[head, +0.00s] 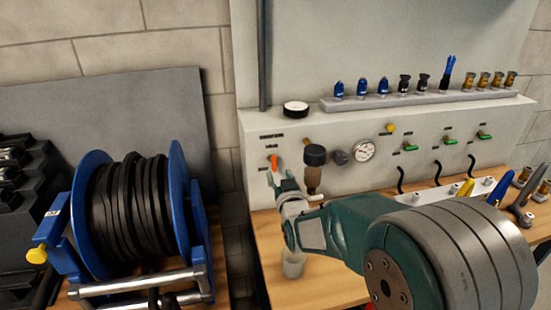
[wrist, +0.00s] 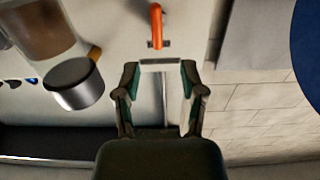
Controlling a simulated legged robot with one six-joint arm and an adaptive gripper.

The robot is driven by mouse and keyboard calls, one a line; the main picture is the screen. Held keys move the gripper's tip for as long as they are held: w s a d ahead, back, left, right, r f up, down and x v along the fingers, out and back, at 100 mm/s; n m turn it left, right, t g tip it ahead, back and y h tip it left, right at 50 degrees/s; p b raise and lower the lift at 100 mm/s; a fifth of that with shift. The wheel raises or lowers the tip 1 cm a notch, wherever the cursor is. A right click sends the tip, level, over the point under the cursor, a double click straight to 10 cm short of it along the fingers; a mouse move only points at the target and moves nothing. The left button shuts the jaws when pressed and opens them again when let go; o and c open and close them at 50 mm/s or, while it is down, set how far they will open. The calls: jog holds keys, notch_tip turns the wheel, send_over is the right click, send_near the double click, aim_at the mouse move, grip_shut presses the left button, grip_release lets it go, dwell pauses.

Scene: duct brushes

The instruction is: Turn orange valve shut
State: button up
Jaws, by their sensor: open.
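The orange valve (head: 274,162) is a small lever on the left part of the pale panel, just under a printed label. In the wrist view the orange valve (wrist: 156,26) shows at the top middle, just beyond the fingertips. My gripper (wrist: 160,68) is open and empty, with its two fingers on either side below the valve and not around it. In the head view my gripper (head: 279,182) is just below the valve, partly hidden by my arm. I cannot tell how far the fingertips stand from the panel.
A dark-capped brown filter (head: 315,157) and a gauge (head: 364,150) sit right of the valve. Green-handled taps (head: 410,148) line the panel. A shelf (head: 440,98) holds several fittings. A blue hose reel (head: 90,170) stands at left. The wooden bench (head: 320,290) has clear room in front.

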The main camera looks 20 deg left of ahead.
aim_at(275, 162)
jog(key=x, duration=0.8)
jog(key=shift+d, duration=0.2)
grip_shut()
